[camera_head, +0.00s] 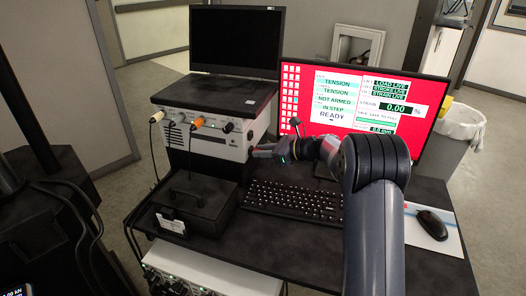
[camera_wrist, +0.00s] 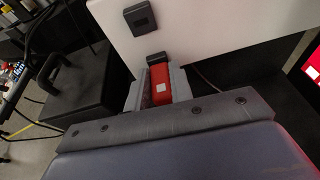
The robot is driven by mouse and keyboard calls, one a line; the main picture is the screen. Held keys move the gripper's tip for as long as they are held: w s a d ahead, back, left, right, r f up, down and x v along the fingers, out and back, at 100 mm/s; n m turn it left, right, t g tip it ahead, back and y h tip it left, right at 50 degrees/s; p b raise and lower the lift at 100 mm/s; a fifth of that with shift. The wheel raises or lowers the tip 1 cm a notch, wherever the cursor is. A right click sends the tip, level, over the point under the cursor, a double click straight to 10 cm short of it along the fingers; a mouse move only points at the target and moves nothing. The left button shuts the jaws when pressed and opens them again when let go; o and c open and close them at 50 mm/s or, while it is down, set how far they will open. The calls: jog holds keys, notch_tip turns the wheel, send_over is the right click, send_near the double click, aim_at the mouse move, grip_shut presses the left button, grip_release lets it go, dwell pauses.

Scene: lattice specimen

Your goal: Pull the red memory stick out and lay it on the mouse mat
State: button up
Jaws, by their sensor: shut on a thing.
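The red memory stick (camera_wrist: 160,80) has a small white square on it and lies between the grey fingers of my gripper (camera_wrist: 157,88) in the wrist view. My gripper is shut on it. The stick's far end meets a dark socket-like piece (camera_wrist: 156,58) at the white panel; I cannot tell how deep it sits. In the head view my gripper (camera_head: 263,151) is at the right side of the white instrument box (camera_head: 208,137), and the stick is not clear there. The pale mouse mat (camera_head: 449,243) lies at the desk's right, under a black mouse (camera_head: 432,224).
A black keyboard (camera_head: 295,200) lies between the box and the mat. A red-screened monitor (camera_head: 362,100) stands behind it. A black case with a handle (camera_head: 190,203) is front left. Cables (camera_head: 133,215) hang left of the box. The mat is bare around the mouse.

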jog(key=shift+s+d, duration=0.25)
jog(key=shift+d, duration=0.5)
dwell(0.5)
jog(key=shift+s+d+p, duration=0.2)
jog(key=shift+s+d, duration=0.15)
jog(key=shift+d, duration=0.6)
jog(key=shift+s+d+p, duration=0.2)
jog(key=shift+s+d, duration=0.1)
jog(key=shift+d, duration=0.6)
